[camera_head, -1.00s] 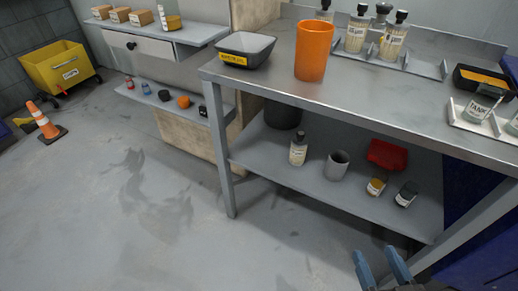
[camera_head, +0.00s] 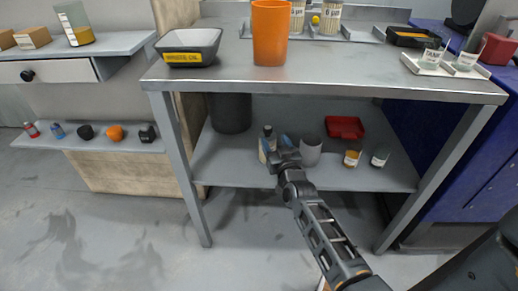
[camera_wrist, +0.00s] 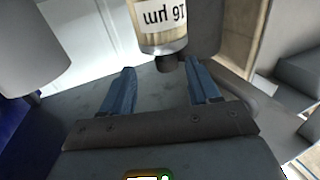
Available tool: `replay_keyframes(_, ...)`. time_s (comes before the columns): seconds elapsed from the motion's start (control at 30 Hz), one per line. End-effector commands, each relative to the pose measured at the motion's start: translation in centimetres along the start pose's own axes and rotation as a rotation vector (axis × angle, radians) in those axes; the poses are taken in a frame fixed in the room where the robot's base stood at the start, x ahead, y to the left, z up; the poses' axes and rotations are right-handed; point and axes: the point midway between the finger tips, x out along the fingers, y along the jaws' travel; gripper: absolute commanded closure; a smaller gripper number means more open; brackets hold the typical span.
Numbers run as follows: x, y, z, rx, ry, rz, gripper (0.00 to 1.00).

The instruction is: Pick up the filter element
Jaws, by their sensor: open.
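The filter element (camera_head: 264,152) is a cream cylinder with a dark cap, standing upright on the lower shelf (camera_head: 235,172) of the steel table. In the wrist view the filter element (camera_wrist: 162,38) appears upside down with a "16 µm" label, and its dark cap is near the fingertips. My gripper (camera_head: 277,141) reaches in over the shelf from the front and hides part of it. In the wrist view my gripper (camera_wrist: 160,70) has its blue fingers apart, with nothing clamped between them. The cap appears between the fingertips; whether they touch it I cannot tell.
A grey cup (camera_head: 310,152) stands just right of the filter element; it also shows in the wrist view (camera_wrist: 30,45). A red bin (camera_head: 345,127) and two small jars (camera_head: 352,158) are farther right. A dark bucket (camera_head: 230,113) is behind left. The tabletop (camera_head: 330,79) is overhead.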

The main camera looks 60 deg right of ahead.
Motion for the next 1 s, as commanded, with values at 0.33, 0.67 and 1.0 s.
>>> replay_keyframes(0.33,4.2,-0.8,-0.3,-0.001,0.002,0.0,0.39)
replay_keyframes(0.67,6.1,-0.9,-0.1,-0.001,0.0,-0.002,0.39)
replay_keyframes(1.0,6.0,-0.9,-0.1,0.0,0.001,-0.002,0.6)
